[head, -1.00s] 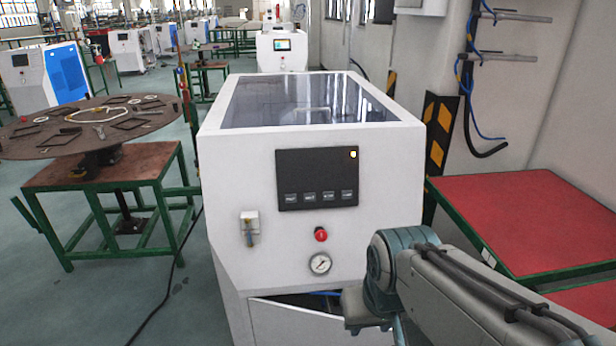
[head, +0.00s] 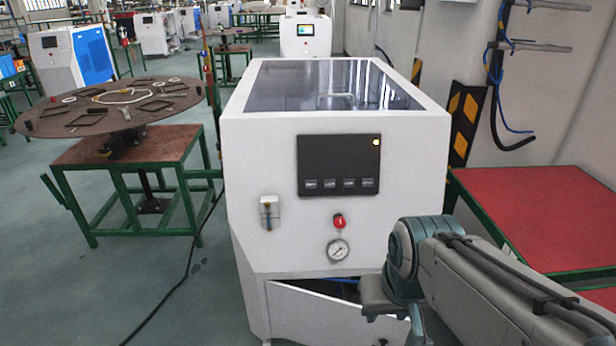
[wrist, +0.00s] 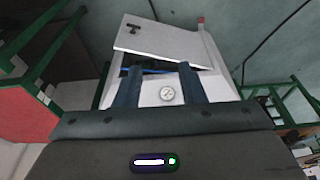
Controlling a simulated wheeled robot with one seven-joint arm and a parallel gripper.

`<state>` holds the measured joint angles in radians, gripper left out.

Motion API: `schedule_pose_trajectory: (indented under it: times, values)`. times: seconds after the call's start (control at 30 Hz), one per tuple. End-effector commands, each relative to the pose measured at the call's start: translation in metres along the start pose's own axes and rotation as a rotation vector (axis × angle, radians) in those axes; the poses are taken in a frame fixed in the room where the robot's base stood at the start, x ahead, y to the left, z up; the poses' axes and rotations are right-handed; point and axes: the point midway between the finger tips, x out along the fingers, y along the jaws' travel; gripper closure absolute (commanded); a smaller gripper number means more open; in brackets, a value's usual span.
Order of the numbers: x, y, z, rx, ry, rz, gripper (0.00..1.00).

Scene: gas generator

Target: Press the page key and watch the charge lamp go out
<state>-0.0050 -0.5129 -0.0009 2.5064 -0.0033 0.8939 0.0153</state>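The white gas generator (head: 245,180) stands ahead with a black control panel (head: 338,160) on its front. A small round lamp (head: 376,142) at the panel's upper right glows yellow. A row of several small grey keys (head: 338,184) runs along the panel's bottom; their labels are too small to read, so I cannot tell which is the page key. My gripper (wrist: 158,72) shows in the wrist view with two dark fingers apart and nothing between them. It faces the generator's lower front, near the gauge. The panel is not seen in the wrist view.
A valve fitting (head: 269,213) sits left. A lower door (head: 320,312) hangs askew. A red-topped table (head: 545,215) stands right, a round-topped table (head: 105,112) left. A cable crosses the floor.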

Motion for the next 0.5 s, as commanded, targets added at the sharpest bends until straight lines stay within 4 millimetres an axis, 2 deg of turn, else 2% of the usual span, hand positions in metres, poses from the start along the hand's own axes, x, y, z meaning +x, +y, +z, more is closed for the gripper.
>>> schedule_pose_trajectory:
  times: [0.1,0.13,0.23,0.27,0.5]
  values:
    - [0.0,0.0,0.0,0.0,0.0,0.0,0.64]
    - [0.0,0.0,0.0,0.0,0.0,0.0,0.69]
    - [0.0,0.0,0.0,0.0,0.0,0.0,0.97]
    - [0.0,0.0,0.0,0.0,0.0,0.0,1.0]
    - [0.0,0.0,0.0,0.0,0.0,0.0,1.0]
